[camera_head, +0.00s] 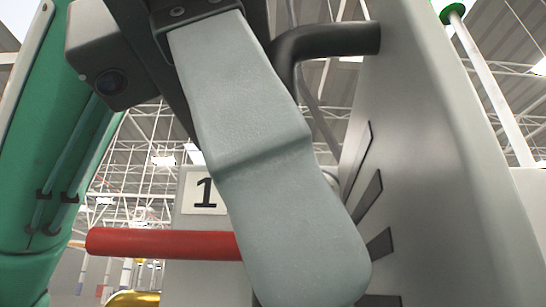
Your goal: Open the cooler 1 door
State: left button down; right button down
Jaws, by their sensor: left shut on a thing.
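My left gripper (305,235) fills the middle of the camera_head view, and one broad grey finger faces me. A grey panel with dark slots (425,160), which looks like the cooler door, stands close on the right, seen at a steep angle. A black bent handle (335,40) sticks out from it and runs down behind the finger. The gripper is shut on this handle; the finger hides the grip itself. A white label with a "1" (204,191) is on a grey surface behind. My right gripper is not in view.
A red bar (160,243) runs level from the left and passes behind the finger. A pale post with a green top (490,85) stands behind the panel at right. A yellow object (132,299) shows at the bottom left.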

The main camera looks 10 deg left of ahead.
pick_arm(q)
jog(key=shift+a, duration=0.1)
dwell(0.3)
jog(key=c, duration=1.5)
grip_release()
jog(key=shift+w, duration=0.1)
jog(key=shift+r, duration=0.1)
jog(key=p+v, duration=0.2)
jog(key=v, duration=1.1)
jog(key=shift+a+r+p, duration=0.25)
jog(key=shift+p, duration=0.05)
